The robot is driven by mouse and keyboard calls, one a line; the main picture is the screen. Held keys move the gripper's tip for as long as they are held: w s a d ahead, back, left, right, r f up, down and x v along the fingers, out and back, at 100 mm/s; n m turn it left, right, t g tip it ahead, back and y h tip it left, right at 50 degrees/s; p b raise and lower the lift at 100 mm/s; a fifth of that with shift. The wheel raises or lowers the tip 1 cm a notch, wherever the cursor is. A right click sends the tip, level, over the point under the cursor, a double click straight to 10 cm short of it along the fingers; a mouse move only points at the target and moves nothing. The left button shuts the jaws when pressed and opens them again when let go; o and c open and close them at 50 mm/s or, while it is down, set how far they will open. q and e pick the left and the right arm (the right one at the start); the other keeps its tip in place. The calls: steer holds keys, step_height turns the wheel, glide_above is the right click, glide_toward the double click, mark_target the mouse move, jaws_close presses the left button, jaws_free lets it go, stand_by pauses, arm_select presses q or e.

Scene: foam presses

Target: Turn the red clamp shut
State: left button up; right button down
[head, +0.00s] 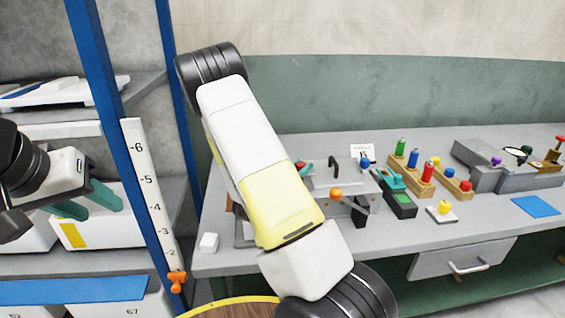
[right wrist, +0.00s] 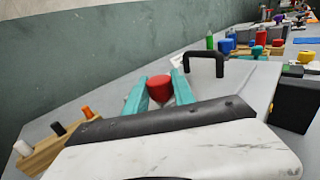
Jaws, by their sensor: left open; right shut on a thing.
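The red clamp's knob (right wrist: 160,87) sits between the two teal fingers of my right gripper (right wrist: 160,93) in the right wrist view. The gripper is shut on it. In the head view my own right arm hides most of this gripper; a bit of the red knob (head: 299,165) and a teal fingertip show just past the arm's edge. The clamp's lower parts are hidden, so I cannot tell how far it is turned. My left gripper (head: 88,203) is open and empty at the left, in front of the shelves, far from the clamp.
A black handle (right wrist: 206,60) stands close beside the right gripper. An orange knob (head: 336,192) is on the grey press nearby. Wooden blocks with coloured pegs (head: 420,184) and a blue mat (head: 536,206) lie further right. A white cube (head: 208,242) is near the table's front-left corner.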

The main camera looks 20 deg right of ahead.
steer(key=shift+n+t+y, duration=0.8)
steer(key=shift+t, duration=0.5)
steer(key=c, duration=1.1)
jaws_free()
steer(key=shift+o, duration=0.2)
steer(key=v, duration=0.7)
steer(key=shift+s+a, duration=0.3)
